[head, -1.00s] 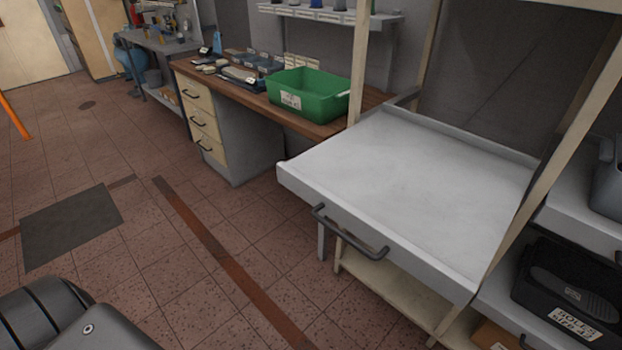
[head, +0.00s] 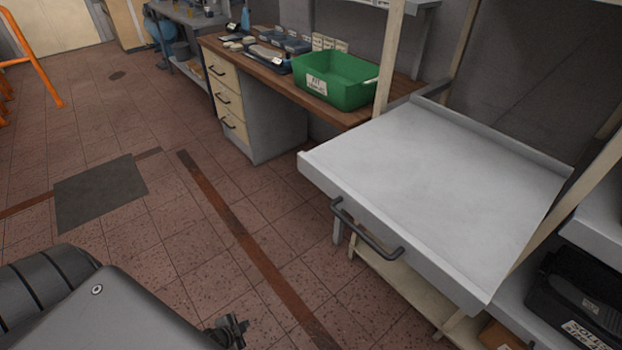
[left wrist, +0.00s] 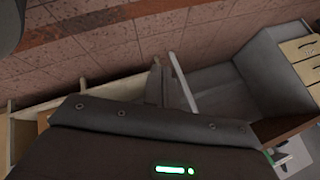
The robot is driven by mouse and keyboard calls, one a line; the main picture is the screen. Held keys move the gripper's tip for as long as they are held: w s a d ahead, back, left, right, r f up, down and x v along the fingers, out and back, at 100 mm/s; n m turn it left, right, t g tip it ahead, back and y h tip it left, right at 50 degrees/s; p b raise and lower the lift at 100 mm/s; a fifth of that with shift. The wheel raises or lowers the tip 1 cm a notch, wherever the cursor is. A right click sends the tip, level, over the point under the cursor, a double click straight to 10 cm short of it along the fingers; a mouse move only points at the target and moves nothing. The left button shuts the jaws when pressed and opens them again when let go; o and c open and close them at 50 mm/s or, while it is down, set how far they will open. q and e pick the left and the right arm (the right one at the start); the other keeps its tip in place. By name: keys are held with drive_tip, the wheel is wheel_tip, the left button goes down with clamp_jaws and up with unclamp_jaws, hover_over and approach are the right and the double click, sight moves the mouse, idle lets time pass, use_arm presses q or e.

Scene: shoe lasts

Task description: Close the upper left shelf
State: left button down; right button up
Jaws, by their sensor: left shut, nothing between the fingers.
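The upper left shelf (head: 440,170) is a light grey pull-out tray with raised edges, and it stands pulled out from its wooden rack. Its dark bar handle (head: 366,232) runs along the front face. My left gripper (head: 232,328) shows at the bottom edge of the head view, left of the handle and apart from it. It is shut and empty. In the left wrist view, the dark gripper body fills the lower part. My right gripper is not in view.
A workbench (head: 262,62) with drawers and a green bin (head: 334,83) stands behind the shelf to the left. A black box (head: 575,305) sits on a lower right shelf. Orange rails (head: 42,75) stand far left. The tiled floor before the shelf is clear.

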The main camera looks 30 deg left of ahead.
sight(323, 180)
use_arm(q)
drive_tip(key=w+r+m+t+h+p, duration=0.1)
drive_tip(key=w+r+m+t, duration=0.4)
drive_tip(key=r, duration=1)
drive_tip(key=w+r+m+t+h+p, duration=0.1)
drive_tip(key=w+r+m+h+p, duration=0.15)
drive_tip(key=w+r, duration=0.85)
drive_tip(key=s+d+r+m+t+h, duration=0.1)
drive_tip(key=d+r+m+h, duration=0.15)
drive_tip(key=r, duration=0.85)
drive_tip(key=s+d+r+m+t+h, duration=0.15)
drive_tip(key=d+r+m, duration=0.25)
drive_tip(key=r, duration=0.7)
drive_tip(key=p+x, duration=0.4)
drive_tip(key=x, duration=0.8)
drive_tip(key=shift+a+p, duration=0.15)
drive_tip(key=shift+p, duration=0.2)
drive_tip(key=shift+w+d+f, duration=0.1)
drive_tip(key=shift+w+d, duration=0.15)
drive_tip(key=shift+w, duration=0.35)
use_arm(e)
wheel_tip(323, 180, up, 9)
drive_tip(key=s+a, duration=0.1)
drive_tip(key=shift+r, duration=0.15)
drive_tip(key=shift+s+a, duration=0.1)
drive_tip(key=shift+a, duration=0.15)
